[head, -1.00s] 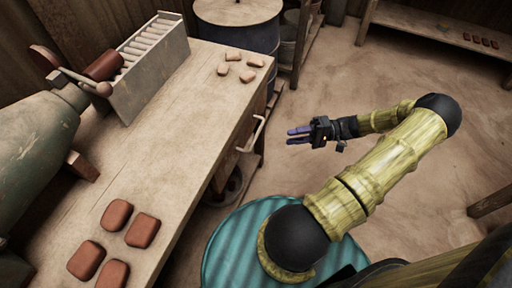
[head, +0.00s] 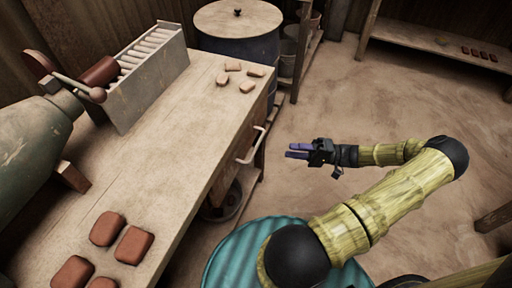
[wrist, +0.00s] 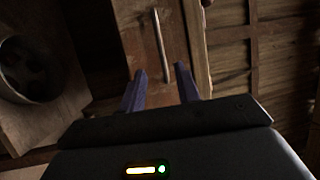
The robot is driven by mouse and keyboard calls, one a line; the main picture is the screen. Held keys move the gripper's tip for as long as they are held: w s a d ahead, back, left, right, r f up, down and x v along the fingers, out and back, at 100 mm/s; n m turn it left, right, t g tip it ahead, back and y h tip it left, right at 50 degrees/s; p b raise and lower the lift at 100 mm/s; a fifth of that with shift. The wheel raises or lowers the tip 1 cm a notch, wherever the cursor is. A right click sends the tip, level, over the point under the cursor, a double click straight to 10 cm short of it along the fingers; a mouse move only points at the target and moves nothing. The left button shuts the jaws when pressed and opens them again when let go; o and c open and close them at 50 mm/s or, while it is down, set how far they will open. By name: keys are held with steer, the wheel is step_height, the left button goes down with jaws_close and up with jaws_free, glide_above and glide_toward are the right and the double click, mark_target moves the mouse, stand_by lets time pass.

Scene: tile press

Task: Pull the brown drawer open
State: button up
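The brown drawer (head: 258,121) is set in the side of the wooden bench, under its top, and looks closed. Its pale bar handle (head: 252,146) sticks out from the front. My gripper (head: 288,150) is to the right of the handle, apart from it, with its two purple fingers spread and nothing between them. In the wrist view the drawer front (wrist: 135,32) is ahead, and the handle (wrist: 161,45) runs lengthwise beyond and between the open fingertips (wrist: 160,75). Nothing hides the handle there.
The bench top (head: 160,170) carries tile pieces, a press (head: 40,135) and a metal box (head: 148,75). A lidded barrel (head: 240,50) stands behind the bench. A teal ribbed round surface (head: 235,255) is below my arm. Open floor (head: 340,100) lies right of my gripper.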

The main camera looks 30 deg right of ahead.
mark_target(256, 146)
steer(key=b+x, duration=0.2)
steer(key=x, duration=1.1)
jaws_close()
